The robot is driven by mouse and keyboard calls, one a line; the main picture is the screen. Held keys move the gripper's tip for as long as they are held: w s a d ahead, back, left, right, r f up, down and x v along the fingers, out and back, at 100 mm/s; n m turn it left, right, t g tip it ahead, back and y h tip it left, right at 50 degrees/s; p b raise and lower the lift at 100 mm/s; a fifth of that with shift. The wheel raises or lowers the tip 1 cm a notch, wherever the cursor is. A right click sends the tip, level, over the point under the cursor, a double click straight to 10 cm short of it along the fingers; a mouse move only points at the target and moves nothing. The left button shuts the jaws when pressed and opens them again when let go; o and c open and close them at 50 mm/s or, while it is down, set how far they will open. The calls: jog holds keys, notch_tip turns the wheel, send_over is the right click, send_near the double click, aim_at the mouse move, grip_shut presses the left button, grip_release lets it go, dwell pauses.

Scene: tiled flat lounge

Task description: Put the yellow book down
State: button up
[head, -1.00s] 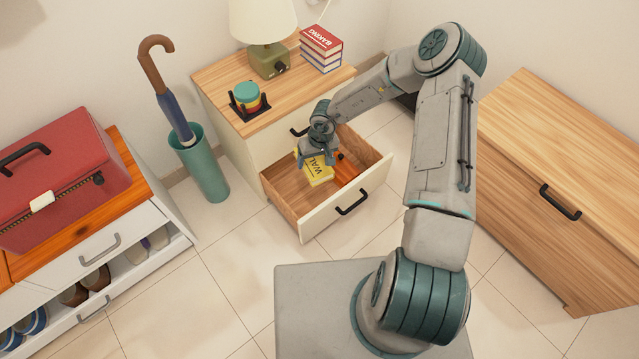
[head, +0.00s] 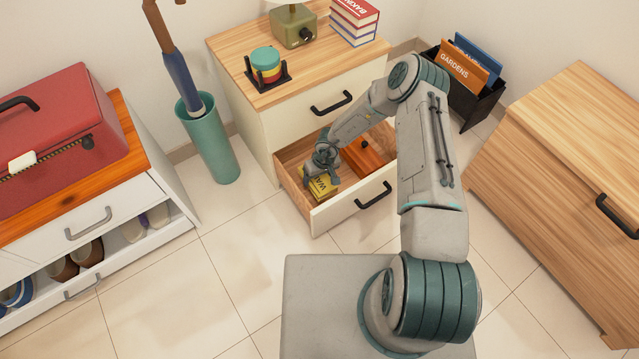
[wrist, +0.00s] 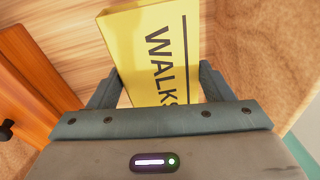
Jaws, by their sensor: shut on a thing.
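The yellow book (head: 319,188), with dark lettering reading "WALKS" in part, is in the open lower drawer (head: 343,212) of the cabinet. My gripper (head: 325,172) reaches down into the drawer and is shut on the book. In the wrist view the yellow book (wrist: 158,55) stands between my two fingers (wrist: 160,92), its lower part hidden by the gripper body. The drawer's wooden inside shows around it. I cannot tell whether the book touches the drawer floor.
An orange-brown wooden box (head: 365,155) with a dark knob lies in the drawer, right of the book. A teal umbrella stand (head: 212,145) is to the left.

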aim_at(318, 183)
jog(key=shift+f+b, duration=0.85)
jog(key=shift+f, duration=1.45)
jog(key=shift+f, duration=0.2)
jog(key=o, duration=1.3)
jog(key=shift+c, duration=0.2)
jog(key=shift+r, duration=0.2)
